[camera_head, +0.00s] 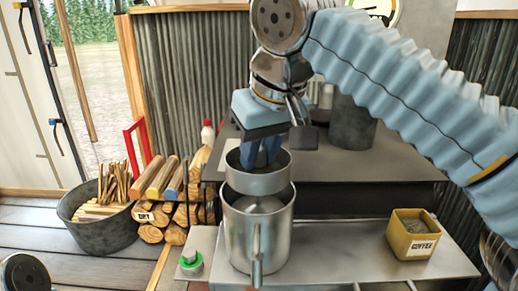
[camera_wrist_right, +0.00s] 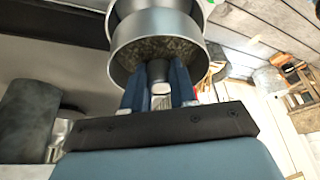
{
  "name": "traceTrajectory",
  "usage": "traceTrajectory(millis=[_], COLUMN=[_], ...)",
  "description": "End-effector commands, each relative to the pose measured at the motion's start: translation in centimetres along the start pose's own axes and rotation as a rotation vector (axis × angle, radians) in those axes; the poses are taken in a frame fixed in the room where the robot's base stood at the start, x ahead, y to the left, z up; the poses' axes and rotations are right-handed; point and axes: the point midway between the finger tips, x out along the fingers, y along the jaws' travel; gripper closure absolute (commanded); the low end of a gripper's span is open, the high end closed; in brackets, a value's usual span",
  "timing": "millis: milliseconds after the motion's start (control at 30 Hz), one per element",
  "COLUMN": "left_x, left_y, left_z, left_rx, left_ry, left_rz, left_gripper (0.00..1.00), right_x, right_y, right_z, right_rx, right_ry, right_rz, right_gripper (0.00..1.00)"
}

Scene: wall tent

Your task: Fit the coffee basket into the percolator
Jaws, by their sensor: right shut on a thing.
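The coffee basket (camera_head: 258,183) is a short, wide metal cup, upright over the percolator. My right gripper (camera_head: 263,158) points down into it, and its blue fingers are shut on the basket's centre stem. The wrist view shows the fingers (camera_wrist_right: 160,88) around that stem and dark speckled contents inside the basket (camera_wrist_right: 124,58). The percolator (camera_head: 240,240) is a tall grey metal pot standing open, its handle towards me. Part of its inside shows below the basket. The basket hides the back rim, so any contact is unclear. My left gripper is out of view.
The percolator stands on a metal shelf (camera_head: 330,262) in front of the dark stove top (camera_head: 365,168). A yellow coffee tin (camera_head: 413,238) stands to the right, a small green-ringed item (camera_head: 191,263) to the left. Firewood (camera_head: 172,205) and a kindling tub (camera_head: 100,230) are farther left.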

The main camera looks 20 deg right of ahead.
Motion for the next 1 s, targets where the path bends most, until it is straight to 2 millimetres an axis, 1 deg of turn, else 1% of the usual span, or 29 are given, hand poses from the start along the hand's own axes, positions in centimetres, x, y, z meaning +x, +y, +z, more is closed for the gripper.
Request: traceTrajectory(millis=[200, 667, 1000], left_x=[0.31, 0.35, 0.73], left_y=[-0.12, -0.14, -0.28], left_z=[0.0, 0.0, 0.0], left_rx=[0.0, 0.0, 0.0], left_ry=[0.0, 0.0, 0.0], left_rz=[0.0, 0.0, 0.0], left_gripper=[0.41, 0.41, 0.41], right_x=[0.42, 0.5, 1.03], right_y=[0.0, 0.0, 0.0], right_z=[0.17, 0.2, 0.41], right_rx=[0.0, 0.0, 0.0], right_ry=[0.001, 0.001, 0.001], right_rz=[0.0, 0.0, -0.001], right_gripper=[1.0, 1.0, 1.0])
